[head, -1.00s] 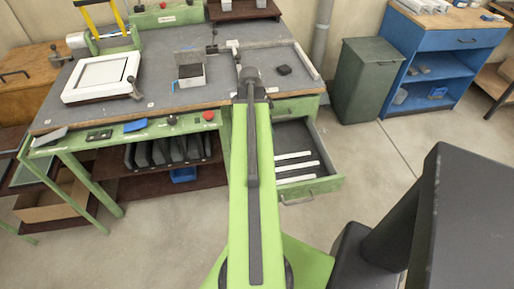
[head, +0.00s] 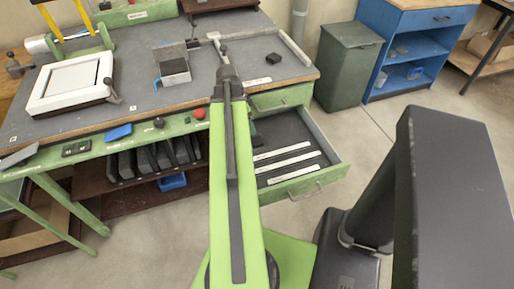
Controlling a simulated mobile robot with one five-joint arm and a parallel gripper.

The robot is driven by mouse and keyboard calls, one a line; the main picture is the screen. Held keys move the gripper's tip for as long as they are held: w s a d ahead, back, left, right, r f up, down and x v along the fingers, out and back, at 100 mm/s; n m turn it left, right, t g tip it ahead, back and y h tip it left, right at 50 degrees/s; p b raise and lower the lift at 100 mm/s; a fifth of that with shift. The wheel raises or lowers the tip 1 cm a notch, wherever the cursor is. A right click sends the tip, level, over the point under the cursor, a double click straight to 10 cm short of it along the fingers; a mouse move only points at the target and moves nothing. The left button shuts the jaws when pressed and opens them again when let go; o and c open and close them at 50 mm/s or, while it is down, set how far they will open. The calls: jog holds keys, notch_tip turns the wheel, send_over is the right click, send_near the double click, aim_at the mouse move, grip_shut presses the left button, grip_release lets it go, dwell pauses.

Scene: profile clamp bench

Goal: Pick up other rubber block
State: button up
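A small black block (head: 273,58), which looks like a rubber block, lies on the grey bench top (head: 245,65) at the right, inside a corner of pale rails. My green arm reaches forward to the bench's front edge. A second rubber block cannot be made out for certain.
A grey metal block (head: 174,70) and a white frame (head: 72,82) stand on the bench. An open drawer (head: 318,190) with several pale strips juts out right of my arm. A green bin (head: 345,70) and blue cabinet (head: 410,50) stand behind right, with clear floor before them.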

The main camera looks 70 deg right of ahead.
jog(key=b, duration=0.5)
send_over(256, 140)
jog(key=w+a, duration=0.1)
jog(key=f, duration=0.6)
jog(key=shift+w+a+f, duration=0.1)
jog(key=shift+a+f, duration=0.05)
jog(key=shift+a, duration=0.05)
jog(key=shift+d+f, duration=0.1)
jog(key=shift+f, duration=0.05)
jog(key=b+x, duration=0.5)
jog(key=shift+f, duration=0.25)
jog(key=shift+r, duration=0.2)
jog(key=c, duration=1.5)
jog(key=shift+r, duration=0.15)
